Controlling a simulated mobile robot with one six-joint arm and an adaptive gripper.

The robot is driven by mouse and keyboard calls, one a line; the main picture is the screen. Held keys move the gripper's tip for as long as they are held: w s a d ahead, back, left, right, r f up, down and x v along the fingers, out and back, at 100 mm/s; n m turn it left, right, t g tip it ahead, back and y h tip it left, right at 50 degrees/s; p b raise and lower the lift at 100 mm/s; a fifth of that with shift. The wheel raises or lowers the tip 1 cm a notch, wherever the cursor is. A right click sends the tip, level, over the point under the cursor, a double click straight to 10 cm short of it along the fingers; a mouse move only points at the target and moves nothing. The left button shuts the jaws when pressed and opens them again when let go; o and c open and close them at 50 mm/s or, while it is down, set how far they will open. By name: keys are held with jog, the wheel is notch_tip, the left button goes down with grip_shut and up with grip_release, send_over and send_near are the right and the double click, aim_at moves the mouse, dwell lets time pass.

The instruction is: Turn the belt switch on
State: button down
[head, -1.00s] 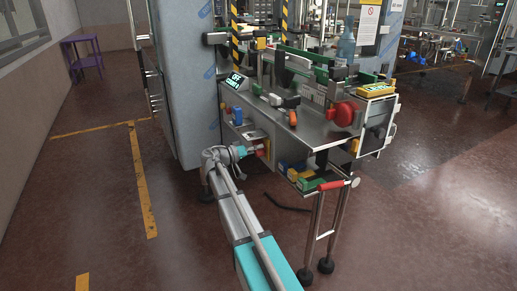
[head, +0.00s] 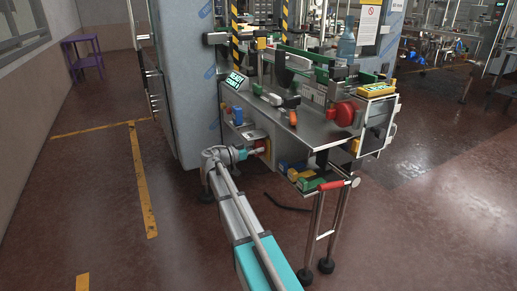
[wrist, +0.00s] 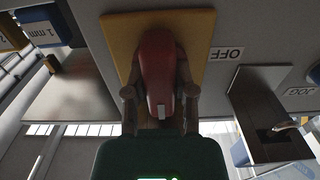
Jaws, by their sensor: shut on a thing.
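The belt switch is a red knob (wrist: 157,60) on a yellow plate (wrist: 203,40), seen close up in the wrist view. A white mark shows on the knob's near end, pointing to the bottom of the picture. A label reading OFF (wrist: 227,53) sits right of the plate. My gripper (wrist: 159,93) is shut on the knob, one finger on each side. In the head view my gripper (head: 252,152) is at the machine's front side, below the tabletop, and mostly hides the switch. A small display (head: 234,81) on the machine seems to read READY.
A metal box at the right of the wrist view lies near a JOG label (wrist: 301,91). A blue box marked 1 mm (wrist: 43,30) is at the upper left. In the head view, a red-handled bar (head: 333,185) and table legs stand right of my arm.

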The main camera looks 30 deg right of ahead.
jog(key=shift+a, duration=0.1)
dwell(0.3)
jog(key=shift+c, duration=2.2)
grip_release()
jog(key=a, duration=1.2)
jog(key=shift+s, duration=0.2)
